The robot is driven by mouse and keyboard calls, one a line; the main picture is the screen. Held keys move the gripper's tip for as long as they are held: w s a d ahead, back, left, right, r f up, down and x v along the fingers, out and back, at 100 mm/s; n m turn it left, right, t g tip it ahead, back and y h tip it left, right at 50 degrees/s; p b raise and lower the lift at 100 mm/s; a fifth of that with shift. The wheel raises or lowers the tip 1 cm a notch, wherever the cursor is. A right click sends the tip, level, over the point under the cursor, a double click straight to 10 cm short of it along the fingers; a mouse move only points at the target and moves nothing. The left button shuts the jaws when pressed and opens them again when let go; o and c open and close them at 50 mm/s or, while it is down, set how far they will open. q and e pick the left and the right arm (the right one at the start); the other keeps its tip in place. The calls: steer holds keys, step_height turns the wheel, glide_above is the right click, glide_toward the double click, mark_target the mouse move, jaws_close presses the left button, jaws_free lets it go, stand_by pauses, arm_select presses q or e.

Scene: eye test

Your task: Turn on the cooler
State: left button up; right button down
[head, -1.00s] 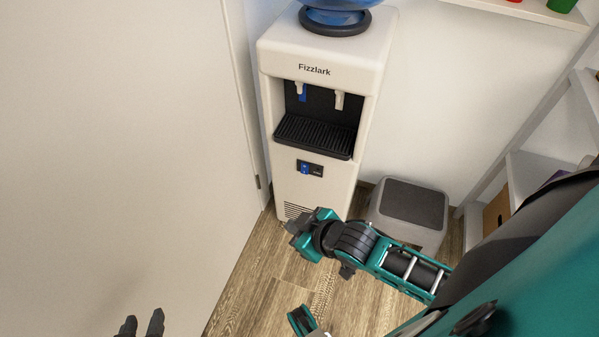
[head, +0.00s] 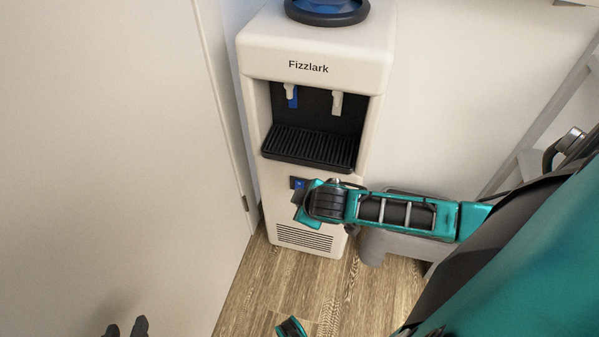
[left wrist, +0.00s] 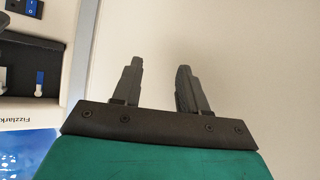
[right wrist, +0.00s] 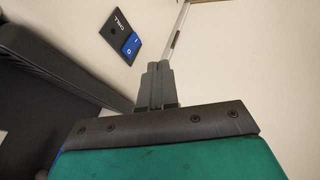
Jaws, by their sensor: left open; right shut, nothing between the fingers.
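The white Fizzlark cooler (head: 315,55) stands upright against the wall. Its blue rocker switch (head: 299,184) is on a dark panel below the drip tray, partly covered by my right gripper in the head view. In the right wrist view the switch (right wrist: 130,45) shows clearly, marked I and 0; I cannot tell which side is pressed. My right gripper (right wrist: 157,72) is shut and empty, close to the cooler front, its tips pointing just beside the switch panel. My left gripper (left wrist: 156,80) is open and empty, well away from the cooler; its fingertips also show low in the head view (head: 126,328).
A pale door or wall panel (head: 110,150) fills the left side. A grey stool or bin (head: 375,247) stands right of the cooler, partly behind my right arm. White shelving (head: 540,125) is at the right. Wood floor (head: 270,285) is clear in front.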

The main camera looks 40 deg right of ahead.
arm_select(q)
steer(key=f+b, duration=0.1)
steer(key=b, duration=0.1)
steer(key=d+f+b, duration=0.1)
steer(key=b, duration=0.1)
steer(key=f+b, duration=0.1)
steer(key=b, duration=0.1)
steer(key=shift+w+d+f, duration=0.3)
steer(key=shift+w+f, duration=0.1)
arm_select(e)
steer(key=w+d+f, duration=0.4)
steer(key=w+f, duration=0.4)
